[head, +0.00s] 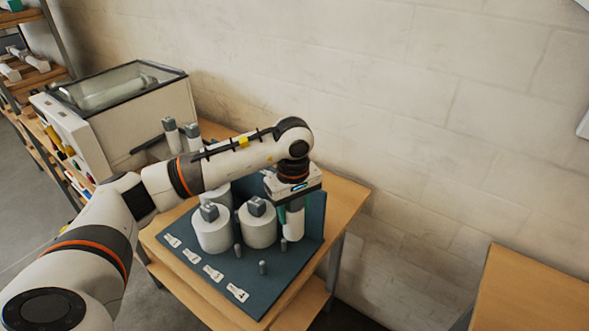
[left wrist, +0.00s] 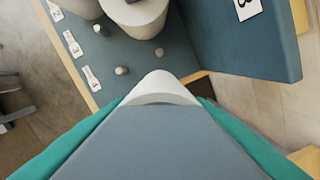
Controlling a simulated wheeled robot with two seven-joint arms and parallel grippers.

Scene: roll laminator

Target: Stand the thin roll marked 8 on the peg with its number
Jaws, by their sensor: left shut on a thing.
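My left gripper (head: 291,205) is shut on a thin white roll (head: 294,222), held about upright over the right part of the blue-grey peg board (head: 215,285). In the left wrist view the roll's grey end piece (left wrist: 150,145) fills the lower middle, between the teal fingers, with its white rim (left wrist: 160,85) beyond. No number shows on the roll. Short grey pegs (head: 263,267) stand on the board, one close by the roll's lower end (head: 284,244). I cannot tell whether the roll touches anything. My right gripper is not in view.
Thick white rolls (head: 258,227) with grey tops stand on the board left of my gripper. Label tags (head: 237,292) line its front edge. An upright panel (left wrist: 245,50) with a partly cut-off number card (left wrist: 247,8) rises behind. The laminator (head: 120,100) stands at left. A bare table (head: 530,290) is at right.

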